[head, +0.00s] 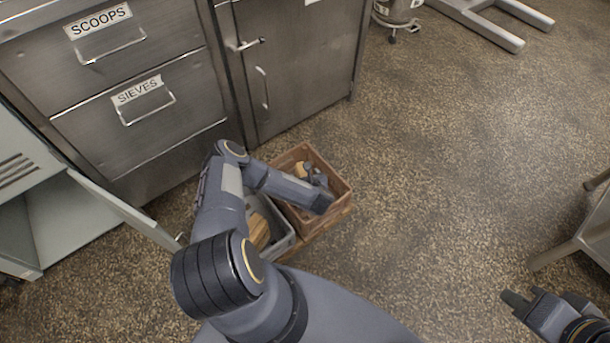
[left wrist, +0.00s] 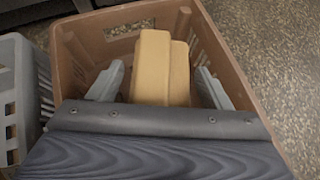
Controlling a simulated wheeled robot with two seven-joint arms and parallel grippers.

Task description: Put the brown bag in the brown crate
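The brown crate (head: 335,210) stands on the floor, and its wall (left wrist: 85,45) also surrounds the view of the left wrist camera. A tan-brown, block-like item, apparently the brown bag (left wrist: 160,68), is inside the crate walls; a small part of the bag (head: 301,171) shows in the head view. My left gripper (left wrist: 165,85) reaches into the crate. Its two fingers are spread on either side of the bag, with a visible gap on the left. The bag's lower part is hidden by the gripper body. My right gripper (head: 527,305) is far right, away from the crate; its opening is unclear.
A grey crate (head: 286,240) with tan-brown contents (head: 257,231) stands against the brown crate, partly behind my left arm. Steel drawers (head: 140,105) and a cabinet (head: 300,70) stand behind. An open pale door (head: 125,212) is at left.

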